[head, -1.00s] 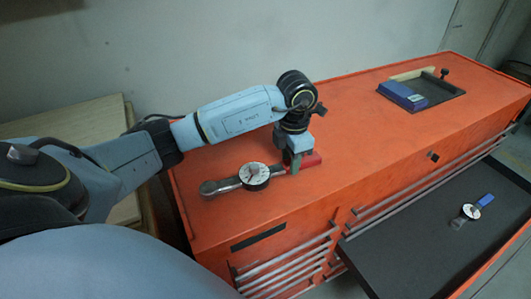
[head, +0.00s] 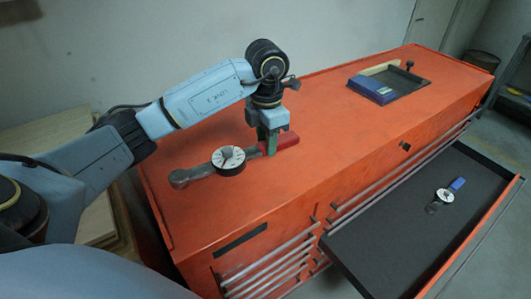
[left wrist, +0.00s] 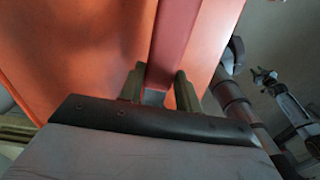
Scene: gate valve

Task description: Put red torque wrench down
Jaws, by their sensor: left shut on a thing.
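The red torque wrench (head: 228,160) has a grey shaft, a round white dial and a red handle. It lies along the left part of the orange cabinet top, or just above it; I cannot tell whether it touches. My left gripper (head: 271,146) points down and is shut on the wrench near its red handle. In the left wrist view, the red handle (left wrist: 175,45) runs between the two fingers of my left gripper (left wrist: 157,88).
The orange cabinet (head: 330,150) has free top around the wrench. A black tray (head: 408,84) with a blue box (head: 372,89) sits at its far end. An open drawer (head: 400,225) at the front holds a wrench with a blue handle (head: 446,193).

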